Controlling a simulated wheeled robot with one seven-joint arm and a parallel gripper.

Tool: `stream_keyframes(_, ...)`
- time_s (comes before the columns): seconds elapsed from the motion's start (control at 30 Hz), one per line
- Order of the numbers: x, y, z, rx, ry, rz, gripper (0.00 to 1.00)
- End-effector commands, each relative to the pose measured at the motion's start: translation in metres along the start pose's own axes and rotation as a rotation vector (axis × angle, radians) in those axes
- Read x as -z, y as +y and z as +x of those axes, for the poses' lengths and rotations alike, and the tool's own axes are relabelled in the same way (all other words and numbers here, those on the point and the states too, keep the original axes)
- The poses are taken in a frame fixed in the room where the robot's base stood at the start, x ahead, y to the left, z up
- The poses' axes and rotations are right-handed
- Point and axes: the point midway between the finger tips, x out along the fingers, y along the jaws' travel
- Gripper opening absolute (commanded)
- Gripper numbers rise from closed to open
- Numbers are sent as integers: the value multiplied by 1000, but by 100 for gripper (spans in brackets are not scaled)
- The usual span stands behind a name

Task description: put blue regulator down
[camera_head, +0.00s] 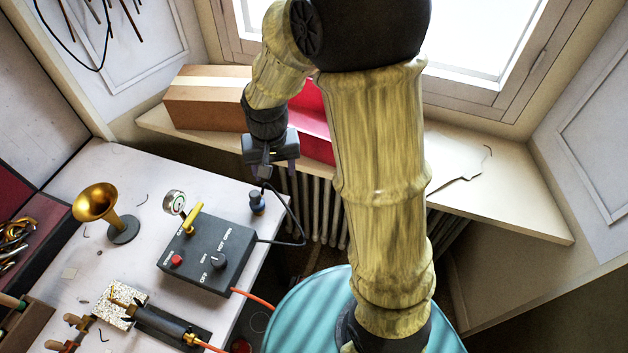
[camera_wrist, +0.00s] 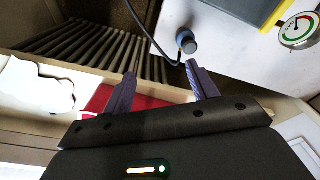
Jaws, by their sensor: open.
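The blue regulator (camera_head: 257,203) is a small dark blue-grey cylinder with a rounded top. It stands on the white worktable near its right edge. It also shows in the wrist view (camera_wrist: 187,42), just beyond the tip of the right finger. My gripper (camera_head: 268,168) is open and empty, above and slightly to the right of the regulator in the head view. In the wrist view my gripper (camera_wrist: 161,68) has its two purple fingers spread wide, with the regulator apart from them. A black cable runs to the regulator's foot.
A dark control box (camera_head: 207,250) with a red button, knob and gauge (camera_head: 174,201) stands left of the regulator. A brass horn bell (camera_head: 97,204) stands further left. A radiator (camera_head: 322,205) and windowsill with a cardboard box (camera_head: 205,97) lie behind. A teal round surface (camera_head: 300,318) is in front.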

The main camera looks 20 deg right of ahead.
Motion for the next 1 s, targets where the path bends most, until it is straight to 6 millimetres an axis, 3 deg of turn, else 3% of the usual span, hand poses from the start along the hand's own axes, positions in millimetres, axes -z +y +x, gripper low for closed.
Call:
stream_keyframes(0.1,-30,43,-18,5,64,-41,58)
stream_keyframes(0.3,-72,83,-30,0,141,-104,58)
stream_keyframes(0.6,-79,88,-31,-2,153,-121,58)
stream_keyframes(0.63,-79,88,-31,-2,153,-121,56)
stream_keyframes(0.73,-79,88,-31,-2,153,-120,37)
stream_keyframes(1.0,-79,88,-31,-2,152,-120,36)
